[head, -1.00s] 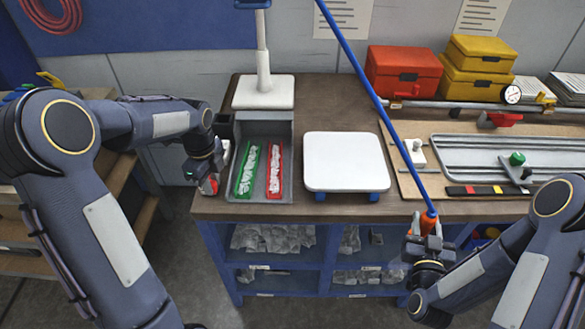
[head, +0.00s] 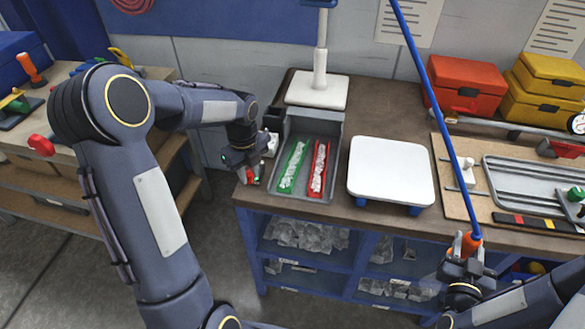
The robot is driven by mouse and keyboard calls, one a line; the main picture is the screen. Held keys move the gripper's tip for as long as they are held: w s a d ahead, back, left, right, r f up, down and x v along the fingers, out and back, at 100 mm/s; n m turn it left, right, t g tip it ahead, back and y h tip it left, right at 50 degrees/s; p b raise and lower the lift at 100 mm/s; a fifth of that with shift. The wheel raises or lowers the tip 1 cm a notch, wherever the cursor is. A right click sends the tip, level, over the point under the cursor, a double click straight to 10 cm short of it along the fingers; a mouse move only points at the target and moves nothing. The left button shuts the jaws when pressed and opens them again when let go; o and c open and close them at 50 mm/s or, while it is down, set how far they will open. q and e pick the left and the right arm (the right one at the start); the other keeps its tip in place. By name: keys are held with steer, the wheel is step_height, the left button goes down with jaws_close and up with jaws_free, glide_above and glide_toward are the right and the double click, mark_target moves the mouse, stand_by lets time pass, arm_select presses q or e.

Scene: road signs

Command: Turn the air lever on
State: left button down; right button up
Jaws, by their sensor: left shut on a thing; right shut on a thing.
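A red lever (head: 562,148) sits at the right edge beside a metal pipe (head: 497,122) with a round white gauge (head: 577,123). I take it as the air lever; it is partly cut off by the frame. My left gripper (head: 248,165) is shut on a small red and white thing (head: 250,177) at the bench's left edge, mostly hidden by the fingers. My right gripper (head: 464,266) is shut on the orange handle (head: 467,243) of a long blue pole (head: 437,115), at the bench's front edge. Both grippers are apart from the lever.
A grey tray (head: 330,128) holds a green and a red bin. A white platform (head: 391,169) stands beside it. A red box (head: 467,85) and yellow boxes (head: 548,90) stand behind the pipe. Another bench (head: 60,150) at left bears a red-knobbed lever (head: 41,145).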

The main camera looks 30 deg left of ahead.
mark_target(248, 172)
arm_select(q)
steer(key=shift+r, duration=0.1)
steer(key=c, duration=1.2)
jaws_free()
arm_select(e)
steer(key=shift+f+b, duration=0.45)
steer(key=shift+f, duration=0.05)
arm_select(q)
step_height(248, 172, up, 12)
